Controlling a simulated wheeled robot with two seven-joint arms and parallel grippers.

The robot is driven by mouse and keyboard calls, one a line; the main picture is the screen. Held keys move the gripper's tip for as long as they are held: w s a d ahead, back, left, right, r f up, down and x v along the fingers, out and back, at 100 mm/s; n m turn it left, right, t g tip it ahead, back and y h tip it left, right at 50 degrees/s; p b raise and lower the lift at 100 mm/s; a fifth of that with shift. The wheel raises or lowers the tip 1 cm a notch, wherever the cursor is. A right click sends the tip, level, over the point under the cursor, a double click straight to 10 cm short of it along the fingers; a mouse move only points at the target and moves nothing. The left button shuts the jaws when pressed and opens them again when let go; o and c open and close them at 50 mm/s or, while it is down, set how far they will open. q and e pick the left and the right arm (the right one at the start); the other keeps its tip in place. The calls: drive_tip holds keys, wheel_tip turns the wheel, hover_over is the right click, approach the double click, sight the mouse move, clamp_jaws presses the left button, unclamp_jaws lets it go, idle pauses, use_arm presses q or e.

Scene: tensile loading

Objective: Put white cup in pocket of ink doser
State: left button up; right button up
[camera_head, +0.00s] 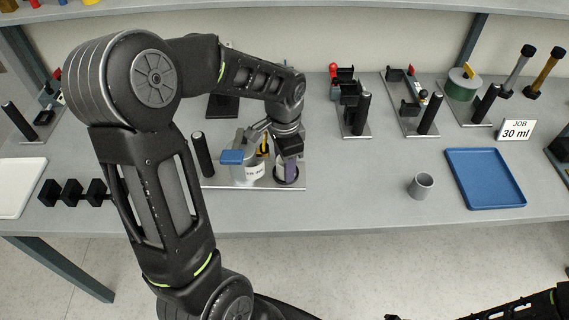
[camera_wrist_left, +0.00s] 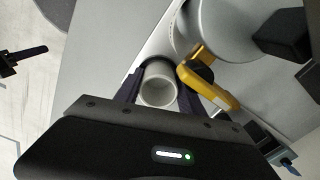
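The ink doser (camera_head: 248,168) stands on a metal plate left of centre, with a grey vessel, a blue part and a yellow part. My left gripper (camera_head: 288,168) points down at its right end, over a dark round ring that looks like the pocket. In the left wrist view the white cup (camera_wrist_left: 158,84) sits between the dark fingers of my left gripper (camera_wrist_left: 159,95), which lie against both its sides. In the head view the fingers mostly hide the cup; I cannot tell whether it rests in the pocket. My right gripper (camera_head: 391,317) barely shows at the bottom edge.
A grey cup (camera_head: 420,186) stands on the table, left of a blue tray (camera_head: 486,178). A sign reading 30 ml (camera_head: 515,130) stands behind the tray. Several black-posted stations line the back. Black blocks (camera_head: 72,192) lie at left. The table between doser and grey cup is clear.

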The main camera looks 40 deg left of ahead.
use_arm(q)
drive_tip(key=shift+o, duration=0.4)
drive_tip(key=shift+s+d+f, duration=0.15)
drive_tip(key=shift+s+f, duration=0.2)
drive_tip(key=shift+f, duration=0.35)
drive_tip(key=shift+w+r+p, duration=0.1)
drive_tip(key=shift+r+p, duration=0.45)
drive_tip(key=shift+r, duration=0.05)
drive_tip(key=shift+w+r, duration=0.2)
drive_tip(key=shift+r, duration=0.1)
wheel_tip(320, 180, up, 12)
drive_tip(key=shift+b, duration=0.35)
drive_tip(key=shift+f, duration=0.15)
